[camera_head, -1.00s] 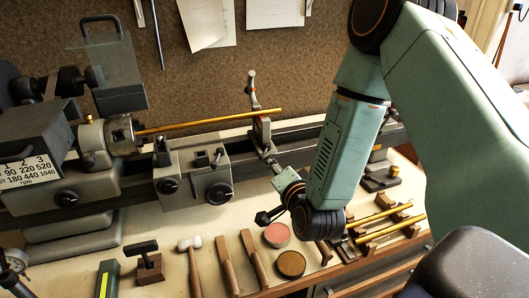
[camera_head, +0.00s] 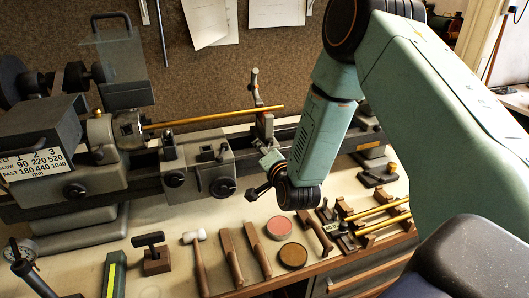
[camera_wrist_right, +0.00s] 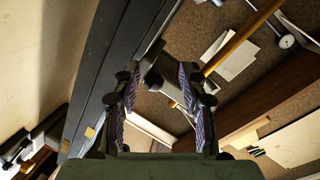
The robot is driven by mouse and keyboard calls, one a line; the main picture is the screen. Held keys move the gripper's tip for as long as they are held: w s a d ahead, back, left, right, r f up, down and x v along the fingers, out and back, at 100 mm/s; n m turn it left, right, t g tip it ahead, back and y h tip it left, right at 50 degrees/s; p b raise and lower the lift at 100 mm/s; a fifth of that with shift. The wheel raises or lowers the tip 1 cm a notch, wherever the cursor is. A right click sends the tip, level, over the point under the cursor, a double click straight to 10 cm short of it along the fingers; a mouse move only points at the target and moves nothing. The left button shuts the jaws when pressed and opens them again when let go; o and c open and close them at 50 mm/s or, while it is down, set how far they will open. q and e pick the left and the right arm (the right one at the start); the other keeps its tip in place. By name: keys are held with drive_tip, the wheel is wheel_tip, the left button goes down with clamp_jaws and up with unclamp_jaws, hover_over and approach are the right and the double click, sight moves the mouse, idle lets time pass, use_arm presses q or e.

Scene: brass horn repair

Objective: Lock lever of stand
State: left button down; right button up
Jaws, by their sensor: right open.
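The stand (camera_head: 265,127) is a dark upright rest on the lathe bed, beneath a long brass rod (camera_head: 215,117). A grey arm with a rounded top (camera_head: 254,77) rises from it; I cannot tell for sure which part is the lock lever. My right gripper (camera_head: 258,182) is in front of the stand, above the bench top and apart from the stand in the head view. In the right wrist view the fingers (camera_wrist_right: 160,105) are spread with nothing gripped. A dark grey part (camera_wrist_right: 158,72) shows beyond and between them, with the rod (camera_wrist_right: 240,42) to the right. My left gripper is out of view.
The lathe bed (camera_head: 345,132) runs behind the gripper, with the carriage (camera_head: 213,172) to its left. A red-topped tin (camera_head: 278,228), a brown tin (camera_head: 292,256), a mallet (camera_head: 198,260) and wooden tools lie in front. Brass rods (camera_head: 378,212) rest on blocks at right.

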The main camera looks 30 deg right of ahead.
drive_tip(key=shift+w+d+f, duration=0.1)
drive_tip(key=shift+d+f, duration=0.15)
drive_tip(key=shift+d, duration=0.3)
drive_tip(key=shift+c, duration=1.1)
drive_tip(key=shift+w+d+f, duration=0.15)
drive_tip(key=shift+w, duration=0.05)
drive_tip(key=shift+c, duration=0.9)
drive_tip(key=shift+w, duration=0.1)
drive_tip(key=shift+c, duration=0.6)
drive_tip(key=shift+a, duration=0.55)
drive_tip(key=c, duration=0.3)
drive_tip(key=shift+s+d, duration=0.2)
drive_tip(key=shift+d, duration=0.15)
clamp_jaws()
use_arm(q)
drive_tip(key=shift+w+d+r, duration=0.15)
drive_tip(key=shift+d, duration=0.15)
